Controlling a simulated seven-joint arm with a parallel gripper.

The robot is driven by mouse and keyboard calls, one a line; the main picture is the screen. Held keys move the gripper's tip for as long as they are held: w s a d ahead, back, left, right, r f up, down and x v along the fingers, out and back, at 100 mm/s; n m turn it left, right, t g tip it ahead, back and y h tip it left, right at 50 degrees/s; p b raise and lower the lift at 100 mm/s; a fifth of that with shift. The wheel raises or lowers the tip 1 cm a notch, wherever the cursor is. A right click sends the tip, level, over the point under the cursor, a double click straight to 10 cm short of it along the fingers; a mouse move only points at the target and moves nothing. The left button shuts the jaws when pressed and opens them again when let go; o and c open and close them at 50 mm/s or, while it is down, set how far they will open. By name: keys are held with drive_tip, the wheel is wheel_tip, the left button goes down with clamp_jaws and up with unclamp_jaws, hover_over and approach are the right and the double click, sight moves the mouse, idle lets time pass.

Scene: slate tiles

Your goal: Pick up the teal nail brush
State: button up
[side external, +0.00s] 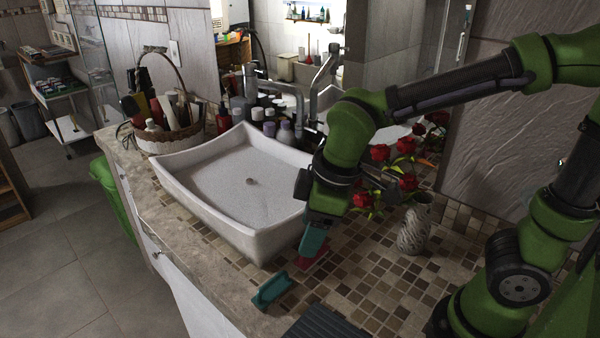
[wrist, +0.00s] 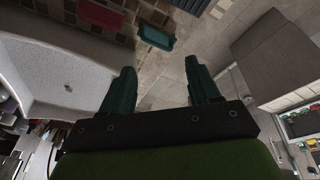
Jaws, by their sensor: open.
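The teal nail brush (side external: 272,289) lies on the tiled counter near its front edge, in front of the sink. In the wrist view the teal nail brush (wrist: 157,38) is beyond my fingertips, between their lines and clear of both. My gripper (side external: 311,250) has teal fingers and is up and to the right of the brush in the side view, overlapping a red object there. In the wrist view my gripper (wrist: 159,66) is open, with nothing between its fingers. The side view does not clearly show its height above the counter.
The red object (side external: 313,259) lies behind the brush; the wrist view also shows it (wrist: 105,15). A dark ribbed mat (side external: 322,323) is to the right of the brush. The white sink (side external: 235,230) stands close behind. A patterned vase (side external: 414,230) with red roses stands at right.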

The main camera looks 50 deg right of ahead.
drive_tip(key=w+a+f+n+h, duration=0.1)
drive_tip(key=w+a+n, duration=0.25)
drive_tip(key=n, duration=0.65)
hover_over(272, 293)
drive_tip(key=s, duration=0.2)
drive_tip(key=shift+g, duration=0.3)
drive_tip(key=f, duration=1.1)
drive_tip(key=shift+a+f, duration=0.15)
drive_tip(key=shift+a, duration=0.05)
drive_tip(key=shift+w+d+f, duration=0.1)
drive_tip(key=shift+w+f, duration=0.15)
drive_tip(key=shift+f, duration=0.6)
drive_tip(key=shift+w+a+f, duration=0.1)
drive_tip(key=shift+w+f, duration=0.2)
drive_tip(key=shift+f, duration=0.6)
drive_tip(key=shift+w+d+f, duration=0.1)
drive_tip(key=shift+w+f, duration=0.15)
drive_tip(key=shift+f, duration=0.6)
drive_tip(key=c, duration=1.1)
